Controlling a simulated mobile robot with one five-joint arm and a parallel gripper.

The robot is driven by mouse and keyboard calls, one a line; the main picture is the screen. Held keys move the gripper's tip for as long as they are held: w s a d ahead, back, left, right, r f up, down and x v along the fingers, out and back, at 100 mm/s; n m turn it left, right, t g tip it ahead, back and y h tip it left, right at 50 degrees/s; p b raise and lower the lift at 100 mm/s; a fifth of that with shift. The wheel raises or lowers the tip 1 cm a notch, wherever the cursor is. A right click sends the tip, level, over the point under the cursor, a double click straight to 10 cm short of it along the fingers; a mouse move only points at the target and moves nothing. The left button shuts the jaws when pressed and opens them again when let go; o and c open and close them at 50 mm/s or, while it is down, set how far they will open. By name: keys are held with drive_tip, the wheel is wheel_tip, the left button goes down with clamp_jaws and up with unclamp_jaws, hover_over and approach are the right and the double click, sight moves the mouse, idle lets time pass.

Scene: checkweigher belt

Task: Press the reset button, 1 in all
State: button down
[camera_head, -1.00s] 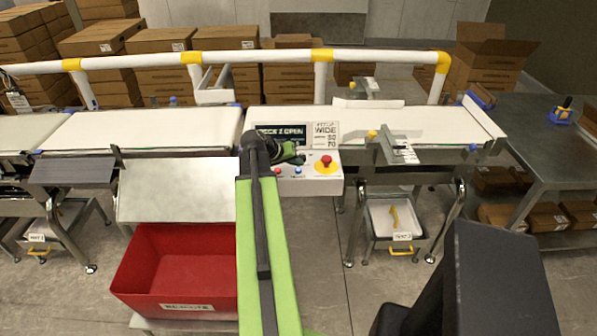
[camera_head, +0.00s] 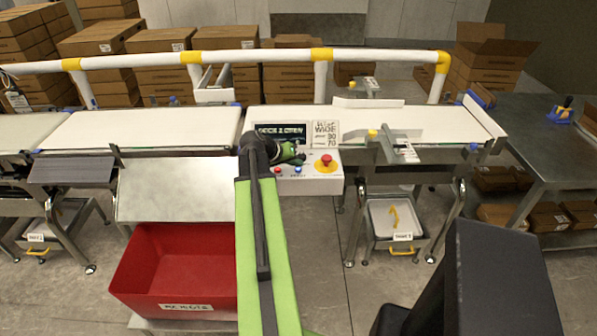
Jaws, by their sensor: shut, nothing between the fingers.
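The control box (camera_head: 319,184) stands at the middle front of the belt. Its face carries a small red button (camera_head: 277,170), a blue button (camera_head: 298,169) and a large red mushroom button on a yellow disc (camera_head: 327,160). Label text under the small buttons is too small to read. A dark display (camera_head: 281,130) is behind them, partly covered by my arm. My gripper (camera_head: 297,158) is shut and empty, just above and behind the blue button. I cannot tell whether it touches the box.
A white guard rail (camera_head: 240,57) with yellow joints runs behind the belts. A red bin (camera_head: 175,270) stands at front left. A metal bracket with a yellow knob (camera_head: 372,133) sits right of the box. A steel table (camera_head: 550,150) is at far right.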

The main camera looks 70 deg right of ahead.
sight(296, 170)
drive_tip(key=shift+f+b, duration=0.55)
idle(0.4)
drive_tip(key=shift+r, duration=0.1)
drive_tip(key=shift+r+p, duration=0.85)
drive_tip(key=shift+p, duration=0.1)
wheel_tip(296, 170, up, 5)
drive_tip(key=p, duration=0.5)
drive_tip(key=shift+r, duration=0.1)
idle(0.4)
